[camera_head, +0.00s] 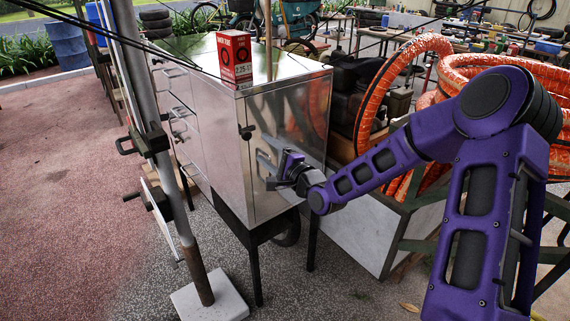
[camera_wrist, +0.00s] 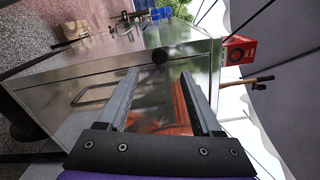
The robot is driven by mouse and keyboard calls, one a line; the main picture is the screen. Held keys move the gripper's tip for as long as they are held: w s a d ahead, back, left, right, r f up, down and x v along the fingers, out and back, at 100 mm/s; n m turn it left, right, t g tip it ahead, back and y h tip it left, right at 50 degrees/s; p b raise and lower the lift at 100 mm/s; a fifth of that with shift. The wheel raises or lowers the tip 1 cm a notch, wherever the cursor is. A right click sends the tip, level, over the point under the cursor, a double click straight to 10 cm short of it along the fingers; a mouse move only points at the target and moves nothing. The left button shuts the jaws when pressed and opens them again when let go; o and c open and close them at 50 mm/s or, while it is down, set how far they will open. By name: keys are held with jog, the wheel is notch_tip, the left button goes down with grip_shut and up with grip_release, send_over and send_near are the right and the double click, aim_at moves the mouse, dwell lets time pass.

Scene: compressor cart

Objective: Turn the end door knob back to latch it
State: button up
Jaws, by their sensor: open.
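The end door (camera_head: 285,140) is a shiny metal panel on the end of the metal cabinet, and it looks closed or nearly so. Its knob (camera_head: 247,131) is small and dark, near the door's upper left edge in the head view. In the wrist view the knob (camera_wrist: 159,56) shows just beyond and between my fingertips, not touched by them as far as I can see. My gripper (camera_head: 265,170) is open and empty, in front of the door and lower than the knob in the head view. Both fingers of my gripper (camera_wrist: 160,74) point towards the door. The knob's exact turn is too small to tell.
A red box (camera_head: 235,58) stands on the cabinet top (camera_head: 195,48). A metal post (camera_head: 150,130) rises left of the cabinet. Orange coiled hose (camera_head: 400,75) and dark machinery are to the right, near my arm. Paving at the left is open.

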jog(key=v, duration=0.9)
jog(key=shift+w, duration=0.1)
